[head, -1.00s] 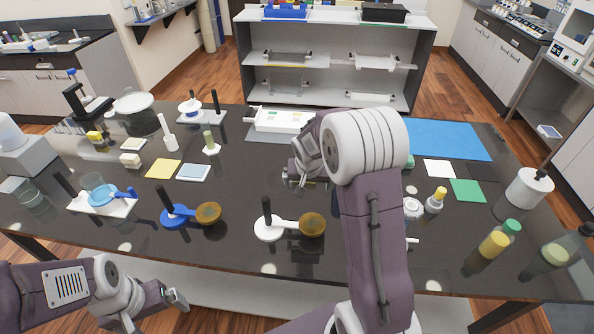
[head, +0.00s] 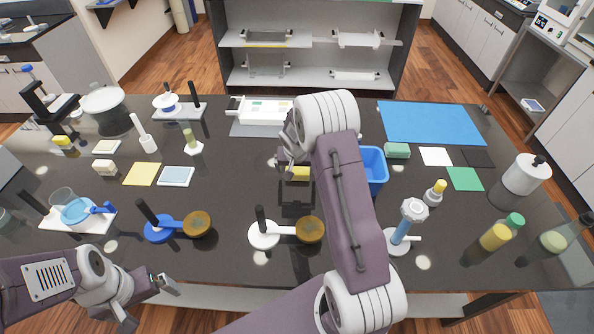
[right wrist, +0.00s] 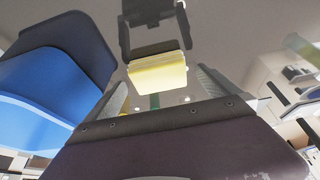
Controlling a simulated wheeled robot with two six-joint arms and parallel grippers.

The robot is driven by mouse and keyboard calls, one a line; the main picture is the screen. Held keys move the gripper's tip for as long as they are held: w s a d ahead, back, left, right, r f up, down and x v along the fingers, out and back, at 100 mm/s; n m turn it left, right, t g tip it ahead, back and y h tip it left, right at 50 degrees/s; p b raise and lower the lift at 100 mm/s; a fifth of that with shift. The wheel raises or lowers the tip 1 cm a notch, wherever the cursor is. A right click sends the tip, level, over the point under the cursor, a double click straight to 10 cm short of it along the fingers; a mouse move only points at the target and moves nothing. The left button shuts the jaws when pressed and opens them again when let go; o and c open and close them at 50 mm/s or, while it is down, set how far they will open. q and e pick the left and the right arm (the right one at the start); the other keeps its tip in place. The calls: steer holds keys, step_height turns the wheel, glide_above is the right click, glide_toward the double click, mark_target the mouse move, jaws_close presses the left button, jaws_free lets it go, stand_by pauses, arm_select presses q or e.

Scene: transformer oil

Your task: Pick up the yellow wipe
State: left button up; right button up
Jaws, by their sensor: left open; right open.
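A thick yellow block (head: 299,174), which looks like a folded wipe or pad, lies on the dark table directly by my right gripper (head: 291,163). In the right wrist view the yellow block (right wrist: 158,75) shows layered edges and lies ahead, between the two spread fingers, apart from them. My right gripper is open and empty. A flat yellow square (head: 142,174) also lies on the table at left; I cannot tell from looks alone which is the wipe. My left gripper (head: 148,298) is open and empty at the table's front left edge.
A blue bin (head: 375,165) stands right of the block, partly hidden by my right arm. A white tray (head: 262,110) is behind. Two stands with brown discs (head: 309,229) are in front. A blue mat (head: 430,122) lies at back right. Bottles (head: 495,237) stand at right.

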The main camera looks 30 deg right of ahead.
mark_target(297, 170)
steer(key=shift+x, duration=0.95)
steer(key=shift+d+f, duration=0.15)
steer(key=shift+f, duration=0.1)
steer(key=shift+w, duration=0.1)
steer(key=c, duration=0.6)
steer(key=shift+r, duration=0.1)
steer(key=c, duration=0.8)
steer(key=shift+o, duration=0.2)
steer(key=shift+r, duration=0.35)
arm_select(q)
steer(key=shift+s+r, duration=0.2)
steer(key=shift+r, duration=0.1)
arm_select(e)
step_height(297, 170, up, 9)
steer(key=shift+r, duration=0.1)
